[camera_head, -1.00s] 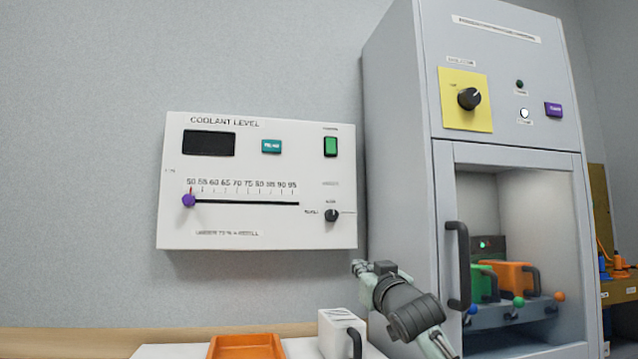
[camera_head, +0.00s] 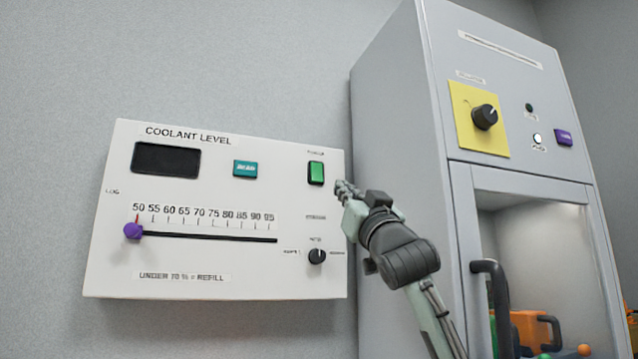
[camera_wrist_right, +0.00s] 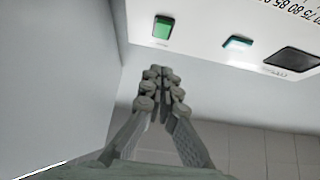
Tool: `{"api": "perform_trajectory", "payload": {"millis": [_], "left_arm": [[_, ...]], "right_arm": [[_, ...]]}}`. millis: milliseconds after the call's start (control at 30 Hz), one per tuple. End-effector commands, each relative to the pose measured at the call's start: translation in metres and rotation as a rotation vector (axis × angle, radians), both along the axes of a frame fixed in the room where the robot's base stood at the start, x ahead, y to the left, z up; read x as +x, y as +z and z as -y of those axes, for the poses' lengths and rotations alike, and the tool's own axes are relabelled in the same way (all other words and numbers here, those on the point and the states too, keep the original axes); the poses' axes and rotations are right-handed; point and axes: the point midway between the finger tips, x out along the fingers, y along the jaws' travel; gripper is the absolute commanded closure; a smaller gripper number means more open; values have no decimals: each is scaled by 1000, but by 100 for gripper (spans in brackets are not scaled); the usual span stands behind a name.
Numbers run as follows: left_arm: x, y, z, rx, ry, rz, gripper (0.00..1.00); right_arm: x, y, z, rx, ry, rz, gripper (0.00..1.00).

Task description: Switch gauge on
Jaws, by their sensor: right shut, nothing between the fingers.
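The white coolant level gauge panel (camera_head: 240,200) is on the wall, with a dark blank display (camera_head: 166,160). Its green power switch (camera_head: 316,173) is at the upper right; it also shows in the right wrist view (camera_wrist_right: 163,27). My right gripper (camera_head: 343,188) is shut and empty, just right of and slightly below the green switch in the head view. In the right wrist view its closed fingertips (camera_wrist_right: 162,70) point toward the panel edge near the switch, with a visible gap between them. My left gripper is not in view.
The panel also has a teal button (camera_head: 245,169), a black knob (camera_head: 317,257) and a purple slider (camera_head: 133,231). A tall grey cabinet (camera_head: 400,120) with a dark door handle (camera_head: 490,300) stands close on the right, beside my right arm.

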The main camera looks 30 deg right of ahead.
Motion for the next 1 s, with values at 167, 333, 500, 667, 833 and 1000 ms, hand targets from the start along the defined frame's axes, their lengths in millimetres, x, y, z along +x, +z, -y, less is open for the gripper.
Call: {"api": "perform_trajectory", "payload": {"millis": [167,333,500,667,833,1000], "left_arm": [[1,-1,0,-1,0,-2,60],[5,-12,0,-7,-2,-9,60],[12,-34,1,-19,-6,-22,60],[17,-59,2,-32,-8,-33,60],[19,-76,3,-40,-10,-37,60],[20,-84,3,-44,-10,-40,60]], "right_arm": [[3,2,1,1,-1,-2,100],[17,16,5,1,-2,-1,100],[45,40,11,1,-1,-2,100],[71,60,18,3,-1,-2,100],[98,59,24,1,-1,-6,100],[113,57,27,0,-1,-2,100]]}}
